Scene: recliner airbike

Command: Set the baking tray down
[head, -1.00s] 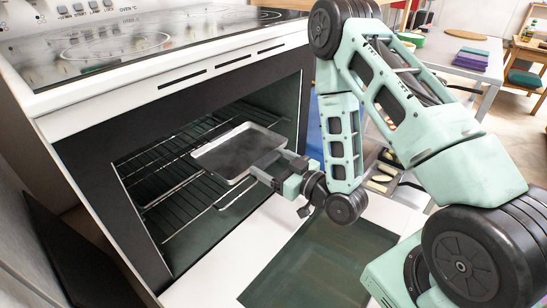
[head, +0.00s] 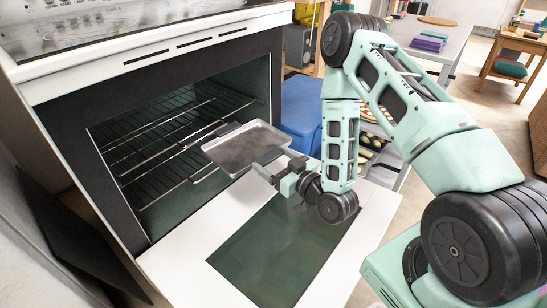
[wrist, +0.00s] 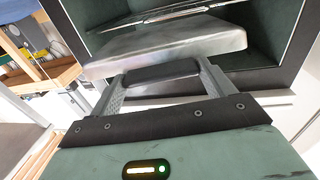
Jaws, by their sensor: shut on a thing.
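The baking tray (head: 247,147) is a shallow grey metal tray. In the head view it is held level in front of the open oven (head: 180,130), above the lowered oven door (head: 285,250). My gripper (head: 268,172) is shut on the tray's near edge. In the wrist view the tray (wrist: 165,50) is beyond the fingers of my gripper (wrist: 160,78), and the oven opening is behind it. The tray's contact with the fingers is partly hidden.
Wire racks (head: 165,150) are inside the oven. A blue bin (head: 302,110) stands right of the oven, with a shelf of food trays (head: 368,145) beside it. A table with folded cloths (head: 428,44) is farther back. The lowered door has free room on top.

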